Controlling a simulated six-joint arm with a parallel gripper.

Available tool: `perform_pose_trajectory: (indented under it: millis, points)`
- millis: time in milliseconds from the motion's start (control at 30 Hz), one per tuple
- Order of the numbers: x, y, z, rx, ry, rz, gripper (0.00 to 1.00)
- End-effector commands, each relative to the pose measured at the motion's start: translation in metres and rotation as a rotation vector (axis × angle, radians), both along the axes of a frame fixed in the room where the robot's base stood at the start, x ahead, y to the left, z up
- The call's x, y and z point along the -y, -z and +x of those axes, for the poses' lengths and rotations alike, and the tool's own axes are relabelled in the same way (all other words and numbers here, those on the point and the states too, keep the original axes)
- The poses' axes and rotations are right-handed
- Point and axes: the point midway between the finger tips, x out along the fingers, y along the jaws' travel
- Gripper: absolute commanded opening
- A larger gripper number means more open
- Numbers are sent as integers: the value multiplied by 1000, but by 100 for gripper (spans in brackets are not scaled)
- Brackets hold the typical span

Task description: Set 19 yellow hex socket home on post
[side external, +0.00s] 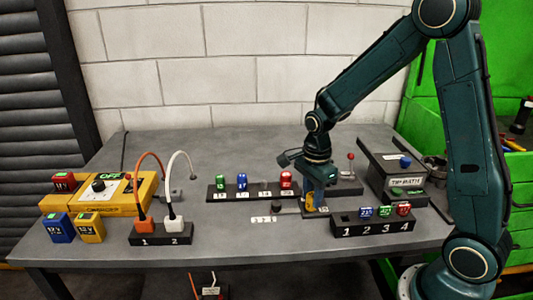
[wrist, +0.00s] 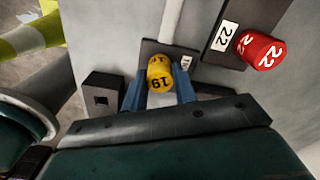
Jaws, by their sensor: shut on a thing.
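The yellow hex socket marked 19 (wrist: 160,72) is between the two blue fingers of my gripper (wrist: 158,92) in the wrist view, tilted in that picture. In the side view my gripper (side external: 313,205) points down at the table, right of and in front of the socket rack (side external: 245,193), with a bit of yellow between its fingers. The rack holds a green socket (side external: 221,184), a blue socket (side external: 242,182) and a red socket (side external: 286,180). A bare grey post (side external: 264,187) stands between blue and red. The red socket marked 22 (wrist: 259,50) is at upper right in the wrist view.
A dark block with a square hole (wrist: 102,95) is beside my gripper. A numbered holder with coloured pieces (side external: 378,225) stands close at right, a dark box (side external: 393,177) behind it. A two-slot block with plugs (side external: 160,232) and a yellow unit (side external: 115,195) stand left.

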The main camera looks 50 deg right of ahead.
Motion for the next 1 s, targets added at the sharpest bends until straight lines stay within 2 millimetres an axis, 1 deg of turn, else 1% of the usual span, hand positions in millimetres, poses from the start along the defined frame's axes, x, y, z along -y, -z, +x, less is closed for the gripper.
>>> perform_pose_trajectory:
  millis: [1000]
  points:
    - [0,-12,0,0,0,0,5]
